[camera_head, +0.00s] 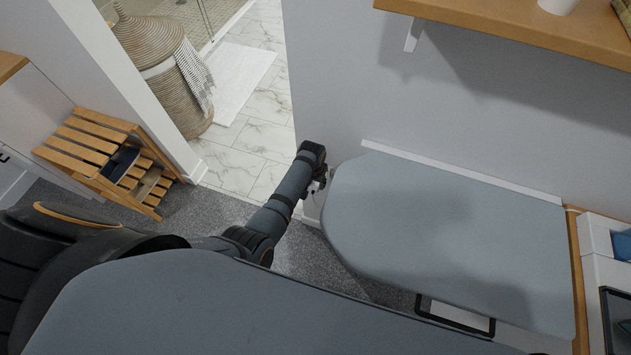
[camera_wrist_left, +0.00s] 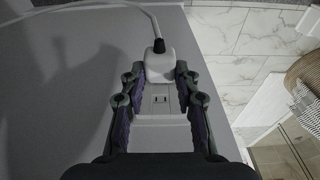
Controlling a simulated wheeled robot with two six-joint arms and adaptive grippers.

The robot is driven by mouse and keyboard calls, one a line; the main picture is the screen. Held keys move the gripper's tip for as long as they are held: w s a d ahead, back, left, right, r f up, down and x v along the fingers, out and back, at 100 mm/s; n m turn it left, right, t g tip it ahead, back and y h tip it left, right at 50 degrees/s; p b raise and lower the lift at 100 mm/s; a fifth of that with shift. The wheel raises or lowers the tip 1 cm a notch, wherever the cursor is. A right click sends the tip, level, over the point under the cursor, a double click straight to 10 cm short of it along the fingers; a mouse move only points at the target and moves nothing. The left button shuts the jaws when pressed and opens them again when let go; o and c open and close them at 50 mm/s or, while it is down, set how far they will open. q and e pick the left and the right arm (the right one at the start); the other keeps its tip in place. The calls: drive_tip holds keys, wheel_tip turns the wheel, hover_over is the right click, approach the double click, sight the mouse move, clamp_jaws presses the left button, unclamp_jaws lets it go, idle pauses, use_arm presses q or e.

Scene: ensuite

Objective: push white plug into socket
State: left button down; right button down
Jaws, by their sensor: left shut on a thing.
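The white plug (camera_wrist_left: 160,66) sits between the fingertips of my left gripper (camera_wrist_left: 161,76) in the left wrist view. The fingers are shut on its sides. A white cable (camera_wrist_left: 105,5) leaves the plug through a dark collar and curves up and left. The white socket plate (camera_wrist_left: 160,103) lies behind the fingers, with a pair of slots showing just below the plug. I cannot tell whether the plug touches the plate or how deep it sits. In the head view my left gripper (camera_head: 319,185) is low against the wall, partly hidden by its own wrist. My right gripper is not in view.
A grey ironing board (camera_head: 450,230) stands close to the right of my left arm. A wooden shelf (camera_head: 500,30) juts from the wall above. A doorway opens to the left, with a wicker basket (camera_head: 165,75) beyond it. A slatted wooden step stool (camera_head: 105,150) stands at the left.

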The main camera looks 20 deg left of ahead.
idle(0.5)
use_arm(q)
drive_tip(key=shift+w+f+b, duration=0.1)
drive_tip(key=shift+w+b, duration=0.65)
drive_tip(key=shift+w, duration=0.55)
drive_tip(key=shift+w+b, duration=0.5)
drive_tip(key=shift+w, duration=0.05)
idle(0.3)
drive_tip(key=shift+w+r, duration=0.2)
drive_tip(key=shift+w, duration=0.1)
